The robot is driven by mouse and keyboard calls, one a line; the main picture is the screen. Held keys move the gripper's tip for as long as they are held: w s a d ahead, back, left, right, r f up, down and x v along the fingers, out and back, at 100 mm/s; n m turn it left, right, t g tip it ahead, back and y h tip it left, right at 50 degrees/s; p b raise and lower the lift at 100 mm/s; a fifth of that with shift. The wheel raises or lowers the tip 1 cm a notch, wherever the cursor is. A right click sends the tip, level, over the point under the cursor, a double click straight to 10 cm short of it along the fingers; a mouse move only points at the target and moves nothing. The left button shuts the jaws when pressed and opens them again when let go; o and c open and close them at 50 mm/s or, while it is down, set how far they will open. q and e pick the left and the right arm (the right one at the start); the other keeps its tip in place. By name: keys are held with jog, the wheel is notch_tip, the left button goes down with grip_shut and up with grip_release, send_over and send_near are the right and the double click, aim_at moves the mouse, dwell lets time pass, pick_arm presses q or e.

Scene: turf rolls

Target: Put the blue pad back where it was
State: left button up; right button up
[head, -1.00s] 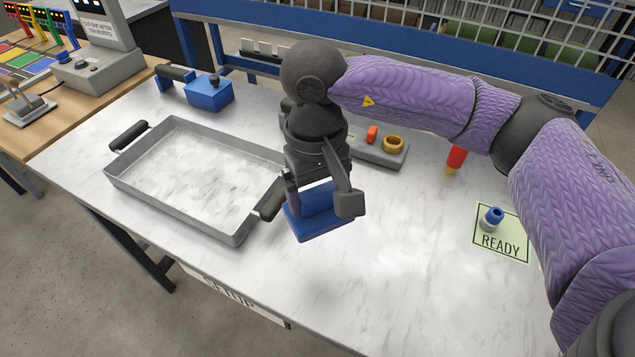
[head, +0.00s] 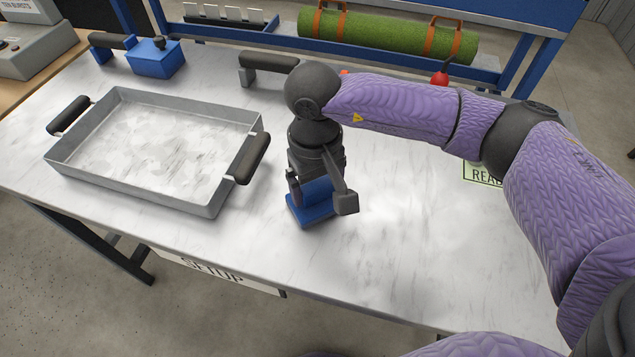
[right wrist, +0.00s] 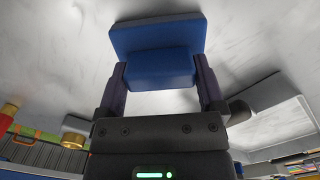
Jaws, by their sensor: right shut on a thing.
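The blue pad (head: 312,207) is a flat blue block with a raised part, right of the grey tray and near the table's front edge in the head view. My right gripper (head: 320,196) is shut on its raised part from above. In the right wrist view the blue pad (right wrist: 155,68) sits between the two fingers of the gripper (right wrist: 161,78), its wider plate beyond the fingertips. I cannot tell whether it touches the table. My left gripper is not in view.
A grey tray (head: 76,174) with dark handles stands left of the pad. A blue block with a handle (head: 155,58) is behind it. A green turf roll (head: 385,36) lies on the rack at the back. My arm partly hides the READY card (head: 484,174). Marble table (head: 420,240) is clear to the right.

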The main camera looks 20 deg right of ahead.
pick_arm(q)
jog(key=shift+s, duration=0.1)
pick_arm(e)
jog(key=o, duration=1)
jog(key=shift+o, duration=0.2)
jog(key=shift+r, duration=0.25)
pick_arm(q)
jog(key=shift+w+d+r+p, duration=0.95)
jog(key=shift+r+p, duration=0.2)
pick_arm(e)
notch_tip(320, 180, up, 12)
jog(key=shift+w+f, duration=0.15)
jog(key=shift+w, duration=0.15)
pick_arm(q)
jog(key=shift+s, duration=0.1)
pick_arm(e)
jog(key=shift+a, duration=0.1)
